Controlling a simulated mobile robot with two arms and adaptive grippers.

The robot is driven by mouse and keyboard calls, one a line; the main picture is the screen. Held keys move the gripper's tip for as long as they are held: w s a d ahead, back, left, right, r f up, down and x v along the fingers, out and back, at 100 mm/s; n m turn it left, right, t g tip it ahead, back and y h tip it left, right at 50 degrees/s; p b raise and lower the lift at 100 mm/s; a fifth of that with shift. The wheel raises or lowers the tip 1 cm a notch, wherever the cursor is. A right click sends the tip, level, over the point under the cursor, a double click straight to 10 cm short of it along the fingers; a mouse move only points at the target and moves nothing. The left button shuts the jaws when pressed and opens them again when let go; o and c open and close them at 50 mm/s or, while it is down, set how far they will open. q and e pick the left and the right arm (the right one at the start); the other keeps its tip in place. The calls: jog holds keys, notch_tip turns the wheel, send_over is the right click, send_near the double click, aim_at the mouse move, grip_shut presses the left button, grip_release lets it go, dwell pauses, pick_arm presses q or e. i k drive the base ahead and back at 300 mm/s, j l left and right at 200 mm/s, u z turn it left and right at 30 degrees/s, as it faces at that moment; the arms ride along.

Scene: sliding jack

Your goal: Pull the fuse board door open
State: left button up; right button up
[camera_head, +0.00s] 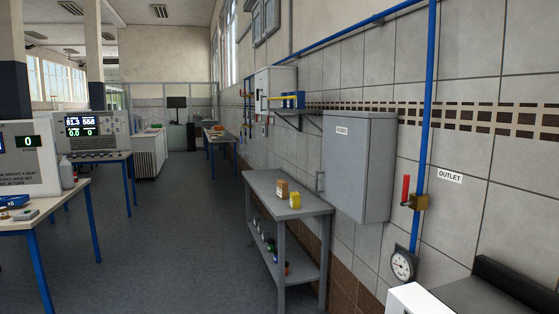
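The fuse board (346,160) is a grey metal cabinet on the tiled wall, right of centre. Its door faces me and looks shut. A small white label reading FUSES (342,130) is on the upper part of the door. A thin upright handle (319,182) is at the door's lower left edge. Neither of my grippers shows in this view, and nothing is touching the door or its handle.
A grey two-level table (290,199) stands below and left of the cabinet, with a brown box (282,190) and yellow box (295,200) on top. A blue pipe (426,130) with a red-handled valve (418,202) runs right of it. The floor (170,250) to the left is clear.

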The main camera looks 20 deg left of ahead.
aim_at(345, 141)
jog(key=i+j, duration=0.25)
jog(key=i+j+u, duration=0.15)
jog(key=i, duration=0.3)
jog(key=i+j, duration=0.25)
jog(key=i+u, duration=0.05)
jog(key=i, duration=0.05)
